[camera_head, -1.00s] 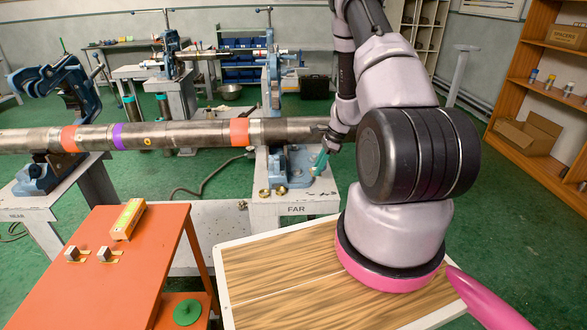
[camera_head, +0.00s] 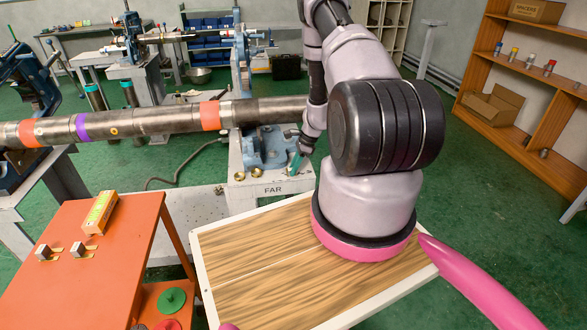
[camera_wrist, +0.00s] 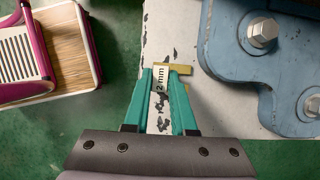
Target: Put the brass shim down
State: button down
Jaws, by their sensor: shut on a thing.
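The brass shim (camera_wrist: 181,69) is between the tips of my gripper (camera_wrist: 166,78) in the wrist view. It has a white label reading "2 mm". My teal fingers are shut on it, above the pale, chipped top of the stand marked FAR, beside a blue bolted casting (camera_wrist: 262,62). I cannot tell whether the shim touches the stand. In the head view my gripper (camera_head: 296,162) is at the right side of the FAR stand (camera_head: 262,188), by the blue vise base. The shim cannot be made out there.
A long pipe (camera_head: 160,120) with orange and purple bands runs across to the FAR vise. The orange table (camera_head: 75,285) holds a yellow box (camera_head: 100,212) and two small metal blocks with brass tabs (camera_head: 77,250).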

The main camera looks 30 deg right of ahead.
jog(key=shift+f, duration=0.15)
jog(key=c, duration=0.7)
grip_release()
jog(key=shift+c, duration=0.2)
